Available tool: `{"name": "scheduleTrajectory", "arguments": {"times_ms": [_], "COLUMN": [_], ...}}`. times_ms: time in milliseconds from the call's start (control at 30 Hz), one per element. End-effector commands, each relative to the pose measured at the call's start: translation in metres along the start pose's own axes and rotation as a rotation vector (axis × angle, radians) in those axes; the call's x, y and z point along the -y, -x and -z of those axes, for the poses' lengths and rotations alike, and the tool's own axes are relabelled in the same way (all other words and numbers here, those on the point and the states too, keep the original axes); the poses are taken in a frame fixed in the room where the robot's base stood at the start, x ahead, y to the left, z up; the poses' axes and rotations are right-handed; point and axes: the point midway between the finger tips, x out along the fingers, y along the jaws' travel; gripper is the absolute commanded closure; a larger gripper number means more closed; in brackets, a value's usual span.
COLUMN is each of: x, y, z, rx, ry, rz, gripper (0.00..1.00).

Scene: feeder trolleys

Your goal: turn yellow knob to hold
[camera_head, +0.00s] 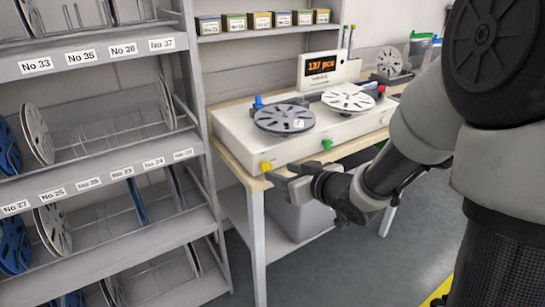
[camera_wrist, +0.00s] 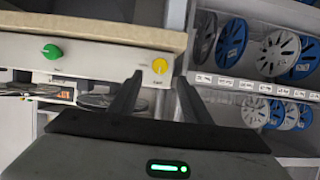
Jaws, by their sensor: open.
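The yellow knob (camera_head: 266,166) is on the front face of the white counting machine (camera_head: 225,128), near its left end. In the wrist view the yellow knob (camera_wrist: 160,66) shows a pale pointer mark, and the small lettering around it is too small to read. My gripper (camera_head: 275,180) is open and empty, just in front of and slightly below the knob in the head view. In the wrist view the fingertips of my gripper (camera_wrist: 160,78) stand to either side of the knob in the picture. Contact with the knob cannot be told.
A green knob (camera_head: 327,144) is on the same front face, further right. Two reels lie on top of the machine, beside a display (camera_head: 321,65) reading 137 pcs. The wooden bench (camera_head: 222,150) supports the machine. A reel rack (camera_head: 95,190) stands close on the left.

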Motion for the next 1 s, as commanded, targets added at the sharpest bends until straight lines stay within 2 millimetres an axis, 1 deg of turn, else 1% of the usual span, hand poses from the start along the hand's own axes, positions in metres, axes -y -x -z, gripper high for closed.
{"name": "scheduleTrajectory", "arguments": {"times_ms": [33,100,200,300,400,500,767,800,867,1000], "x": [0.001,0.001,0.001,0.000,0.000,0.000,0.000,0.000,0.000,0.000], "y": [-0.013,-0.028,-0.045,-0.058,-0.066,-0.070,-0.071,-0.071,-0.071,-0.071], "z": [-0.004,-0.003,-0.003,-0.001,-0.001,0.000,0.001,0.001,0.001,0.000], "rx": [0.001,0.000,0.001,0.000,0.000,0.000,0.000,0.000,0.000,0.000], "ry": [0.001,0.001,0.000,0.001,0.000,0.000,0.000,0.000,0.000,0.000], "rz": [0.004,0.003,0.002,0.001,0.000,0.000,-0.001,-0.001,-0.001,-0.001], "gripper": [0.56,0.56,0.56,0.56,0.56,0.56,0.56,0.59,0.70,0.93]}}
